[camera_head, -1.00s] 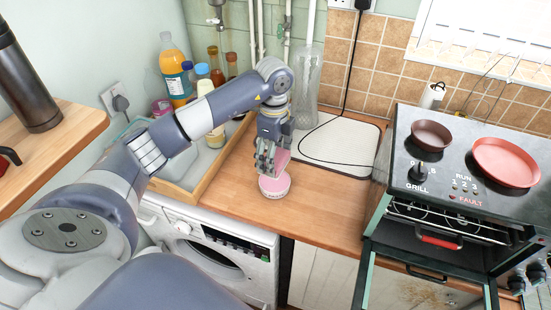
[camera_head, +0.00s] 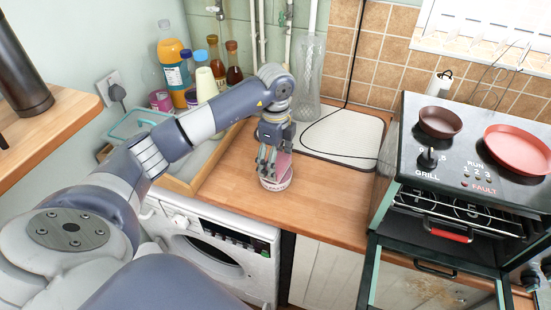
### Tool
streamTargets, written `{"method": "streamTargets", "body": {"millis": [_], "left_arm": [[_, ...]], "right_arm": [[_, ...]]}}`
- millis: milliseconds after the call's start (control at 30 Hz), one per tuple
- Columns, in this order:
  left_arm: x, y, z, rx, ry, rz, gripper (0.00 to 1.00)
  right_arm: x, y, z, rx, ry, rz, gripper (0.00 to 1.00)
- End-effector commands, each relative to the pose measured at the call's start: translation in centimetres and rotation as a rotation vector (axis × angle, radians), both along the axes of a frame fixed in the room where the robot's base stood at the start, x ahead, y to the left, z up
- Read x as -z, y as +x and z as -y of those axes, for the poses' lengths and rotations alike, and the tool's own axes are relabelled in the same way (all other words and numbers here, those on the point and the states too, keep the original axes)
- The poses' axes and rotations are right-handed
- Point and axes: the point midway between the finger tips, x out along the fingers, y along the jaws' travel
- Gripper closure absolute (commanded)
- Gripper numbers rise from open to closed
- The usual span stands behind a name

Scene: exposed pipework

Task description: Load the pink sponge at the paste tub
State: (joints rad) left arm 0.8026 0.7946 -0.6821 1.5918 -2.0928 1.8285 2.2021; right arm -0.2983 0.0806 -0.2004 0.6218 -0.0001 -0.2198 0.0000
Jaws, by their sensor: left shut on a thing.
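The paste tub (camera_head: 277,184) is a small round pink-and-white tub on the wooden worktop, in front of the pale board. My left gripper (camera_head: 268,168) points down right over the tub and is shut on the pink sponge (camera_head: 283,164). The sponge shows to the right of the fingers and its lower end is at the tub's mouth. The fingers hide much of the tub's opening, so I cannot tell whether the sponge touches the paste. My right gripper is out of view.
A cooker (camera_head: 465,150) with pans and an open door is at the right. The worktop (camera_head: 325,205) right of the tub is clear.

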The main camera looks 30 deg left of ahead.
Motion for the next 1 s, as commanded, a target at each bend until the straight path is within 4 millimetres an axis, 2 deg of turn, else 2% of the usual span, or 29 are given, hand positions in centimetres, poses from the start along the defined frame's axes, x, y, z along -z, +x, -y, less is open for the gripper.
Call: {"method": "streamTargets", "body": {"millis": [167, 1000], "left_arm": [[-0.01, 0.0, 0.01, 0.0, 0.0, 0.0, 0.45], [0.84, 0.0, -0.01, 0.0, 0.0, 0.0, 0.45]], "right_arm": [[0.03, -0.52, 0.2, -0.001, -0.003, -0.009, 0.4], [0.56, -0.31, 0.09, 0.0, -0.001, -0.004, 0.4]]}}
